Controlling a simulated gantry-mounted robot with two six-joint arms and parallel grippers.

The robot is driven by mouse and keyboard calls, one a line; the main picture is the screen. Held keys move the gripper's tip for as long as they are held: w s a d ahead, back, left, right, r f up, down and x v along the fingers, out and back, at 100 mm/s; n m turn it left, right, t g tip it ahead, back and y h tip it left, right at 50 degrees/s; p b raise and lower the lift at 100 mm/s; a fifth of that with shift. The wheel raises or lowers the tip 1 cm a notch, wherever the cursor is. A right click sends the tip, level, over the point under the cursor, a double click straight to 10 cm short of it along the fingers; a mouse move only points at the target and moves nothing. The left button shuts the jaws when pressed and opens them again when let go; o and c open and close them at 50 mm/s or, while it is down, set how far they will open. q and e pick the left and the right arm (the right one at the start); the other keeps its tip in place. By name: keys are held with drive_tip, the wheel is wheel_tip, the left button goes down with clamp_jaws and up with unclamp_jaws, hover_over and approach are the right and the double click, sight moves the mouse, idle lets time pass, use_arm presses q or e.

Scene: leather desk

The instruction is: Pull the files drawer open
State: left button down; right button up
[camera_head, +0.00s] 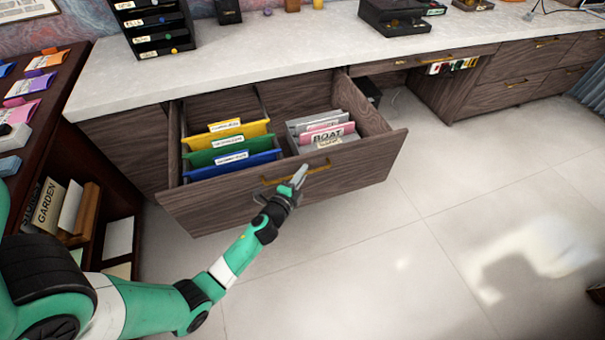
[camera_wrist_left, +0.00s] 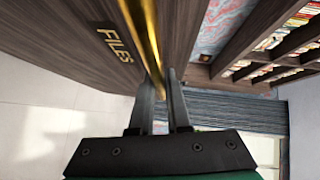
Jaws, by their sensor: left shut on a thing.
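The files drawer (camera_head: 345,184) is a dark wood drawer under the grey desktop, and it stands well open. Yellow, green and blue hanging folders (camera_head: 230,143) and grey and pink files with a BOAT label (camera_head: 326,134) show inside it. Its gold bar handle (camera_head: 318,170) is on the front panel. My left gripper (camera_head: 298,178) is at this handle. In the left wrist view the gripper (camera_wrist_left: 163,95) is shut on the gold handle (camera_wrist_left: 145,35), with the FILES lettering (camera_wrist_left: 114,46) on the drawer front beside it. My right gripper is not in view.
A dark shelf unit (camera_head: 112,178) with GARDEN and other files stands on the left. Black label trays (camera_head: 155,28) stand on the desktop (camera_head: 270,52). The pale tiled floor (camera_head: 430,230) in front of the drawer is clear.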

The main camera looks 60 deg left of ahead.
use_arm(q)
drive_tip(key=c, duration=1.2)
unclamp_jaws()
drive_tip(key=shift+o, duration=0.2)
drive_tip(key=shift+s+d, duration=0.2)
drive_tip(key=shift+s, duration=0.05)
drive_tip(key=v, duration=1.1)
drive_tip(key=shift+p, duration=0.3)
